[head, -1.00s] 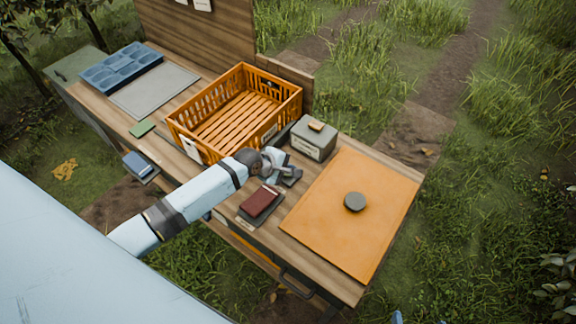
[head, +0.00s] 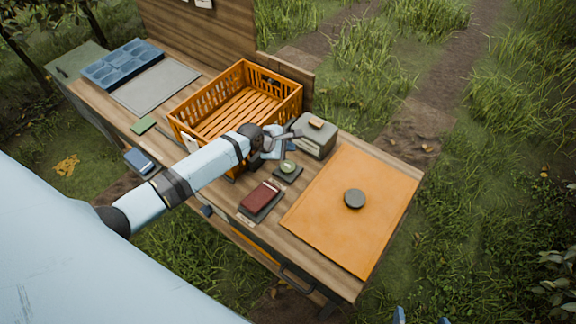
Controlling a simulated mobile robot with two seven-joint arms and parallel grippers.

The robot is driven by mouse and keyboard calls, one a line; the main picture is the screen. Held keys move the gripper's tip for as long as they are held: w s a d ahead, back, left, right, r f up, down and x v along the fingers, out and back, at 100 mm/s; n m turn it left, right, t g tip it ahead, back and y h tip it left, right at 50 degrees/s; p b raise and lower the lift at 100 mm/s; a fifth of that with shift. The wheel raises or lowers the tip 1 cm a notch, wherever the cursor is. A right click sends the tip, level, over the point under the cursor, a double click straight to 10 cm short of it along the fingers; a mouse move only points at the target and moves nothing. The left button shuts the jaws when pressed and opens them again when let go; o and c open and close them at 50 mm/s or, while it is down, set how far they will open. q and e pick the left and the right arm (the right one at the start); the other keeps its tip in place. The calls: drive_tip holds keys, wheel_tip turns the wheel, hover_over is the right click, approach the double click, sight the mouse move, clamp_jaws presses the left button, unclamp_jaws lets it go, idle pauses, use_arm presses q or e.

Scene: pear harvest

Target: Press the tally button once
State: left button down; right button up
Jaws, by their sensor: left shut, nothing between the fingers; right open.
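The tally button appears to be the small pale green round cap (head: 288,166) on a dark square base, on the wooden table between the orange crate and the dark red booklet. My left gripper (head: 293,136) is shut and empty. It is just above and behind the button in the picture, near the crate's front right corner and the grey box, and apart from the button. The button is in plain view. Two bluish fingertips of my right gripper (head: 420,317) show at the bottom edge, spread apart with nothing between them.
An orange slatted crate (head: 186,135) stands empty behind my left arm. A grey box (head: 315,148) is right of my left gripper. A dark red booklet (head: 260,197) lies in front of the button. An orange board (head: 335,235) with a dark disc (head: 355,199) covers the table's right end.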

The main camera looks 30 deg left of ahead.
use_arm(q)
drive_tip(key=b, duration=0.3)
hover_over(288, 167)
wheel_tip(288, 167, down, 5)
drive_tip(key=shift+r, duration=0.2)
drive_tip(key=shift+f+b, duration=0.35)
drive_tip(key=shift+f, duration=0.25)
drive_tip(key=shift+d+f, duration=0.1)
drive_tip(key=shift+f, duration=0.35)
idle(0.8)
drive_tip(key=shift+f, duration=0.4)
